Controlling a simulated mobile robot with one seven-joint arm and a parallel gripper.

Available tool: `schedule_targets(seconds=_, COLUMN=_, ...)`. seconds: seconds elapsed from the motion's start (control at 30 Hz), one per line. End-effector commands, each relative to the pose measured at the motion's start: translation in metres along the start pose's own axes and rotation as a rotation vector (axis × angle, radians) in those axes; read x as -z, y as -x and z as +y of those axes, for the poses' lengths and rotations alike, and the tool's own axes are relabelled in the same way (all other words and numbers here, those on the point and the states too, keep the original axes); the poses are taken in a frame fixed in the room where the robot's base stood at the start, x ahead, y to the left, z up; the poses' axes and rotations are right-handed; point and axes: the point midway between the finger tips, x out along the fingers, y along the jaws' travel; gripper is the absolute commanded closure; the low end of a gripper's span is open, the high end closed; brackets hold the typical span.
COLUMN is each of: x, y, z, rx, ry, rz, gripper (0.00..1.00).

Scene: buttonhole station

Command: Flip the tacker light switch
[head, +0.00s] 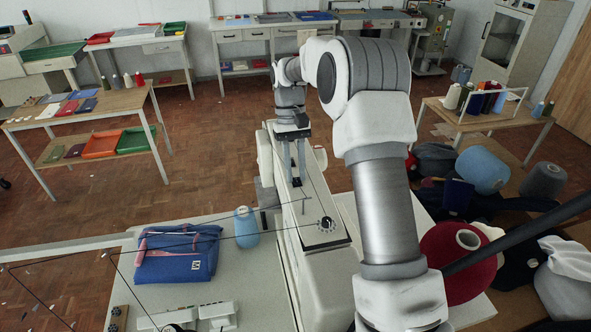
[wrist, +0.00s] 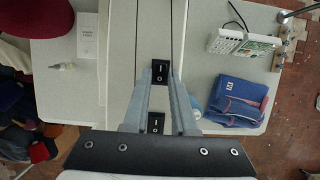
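In the wrist view, two black rocker switches sit on the pale top of the machine. One switch (wrist: 160,72) shows between my fingertips, and another switch (wrist: 156,122) shows closer to my palm, between the fingers. I cannot tell which is the tacker light switch. My gripper (wrist: 161,76) is open, its two grey fingers apart with nothing held. In the head view my gripper (head: 296,178) points down over the white machine (head: 312,205). The switches cannot be made out there. Whether my fingertips touch the machine is unclear.
A red cone (head: 455,275) stands at the right, near dark cloth. Dark thin threads cross above the table. A white control panel (wrist: 240,43) shows in the wrist view.

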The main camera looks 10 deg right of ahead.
Motion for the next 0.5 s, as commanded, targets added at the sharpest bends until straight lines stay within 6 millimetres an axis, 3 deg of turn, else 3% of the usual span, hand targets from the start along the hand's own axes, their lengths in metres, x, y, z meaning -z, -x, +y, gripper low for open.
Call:
schedule_targets(seconds=0.03, x=0.0000, y=0.0003, z=0.0001, rx=0.000, ry=0.000, rz=0.001, gripper=0.64)
schedule_targets(seconds=0.1, x=-0.0001, y=0.0001, z=0.0001, rx=0.000, ry=0.000, rz=0.000, gripper=0.51)
schedule_targets(seconds=0.13, x=-0.0001, y=0.0000, z=0.0001, rx=0.000, ry=0.000, rz=0.000, gripper=0.50)
schedule_targets(seconds=0.5, x=0.0002, y=0.0039, z=-0.0002, rx=0.000, ry=0.000, rz=-0.001, gripper=0.50)
